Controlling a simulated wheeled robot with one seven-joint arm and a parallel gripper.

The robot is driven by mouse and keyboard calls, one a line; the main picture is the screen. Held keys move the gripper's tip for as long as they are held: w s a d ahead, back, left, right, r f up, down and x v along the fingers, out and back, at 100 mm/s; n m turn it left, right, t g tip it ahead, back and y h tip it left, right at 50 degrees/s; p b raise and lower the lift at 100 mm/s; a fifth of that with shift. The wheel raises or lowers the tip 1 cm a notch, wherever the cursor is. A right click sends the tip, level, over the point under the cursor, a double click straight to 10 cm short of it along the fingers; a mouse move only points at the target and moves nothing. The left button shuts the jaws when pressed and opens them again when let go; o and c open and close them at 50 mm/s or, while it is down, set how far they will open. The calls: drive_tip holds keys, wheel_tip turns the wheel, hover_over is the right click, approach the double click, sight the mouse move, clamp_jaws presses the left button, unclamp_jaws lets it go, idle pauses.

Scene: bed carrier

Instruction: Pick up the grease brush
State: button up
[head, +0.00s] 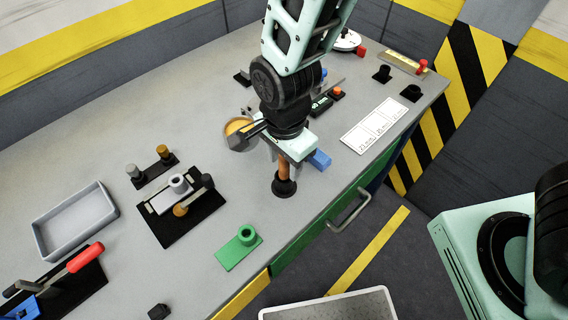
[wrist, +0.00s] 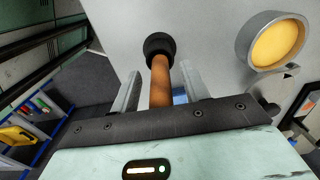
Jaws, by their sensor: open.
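The grease brush (head: 284,186), with a brown handle and a round black end, stands roughly upright near the front edge of the grey worktop, just below my gripper (head: 283,162). In the wrist view the brush's brown handle (wrist: 160,82) lies between the two pale fingers of my gripper (wrist: 161,85). The fingers are open, with a gap visible on the left of the handle; contact on the right is unclear. The upper part of the handle is hidden by my gripper. A round tin with orange-yellow contents (head: 238,127) is behind and left; it also shows in the wrist view (wrist: 278,44).
A blue block (head: 320,159) is close to the right of my gripper. A green plate with a ring (head: 240,248) and a black fixture (head: 182,207) lie to the left. A white label card (head: 375,126) lies right. The worktop's front edge and drawer handle (head: 350,211) are near.

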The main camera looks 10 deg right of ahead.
drive_tip(key=shift+f, duration=0.35)
clamp_jaws()
wheel_tip(320, 180, up, 10)
drive_tip(key=shift+r, duration=0.1)
idle(0.4)
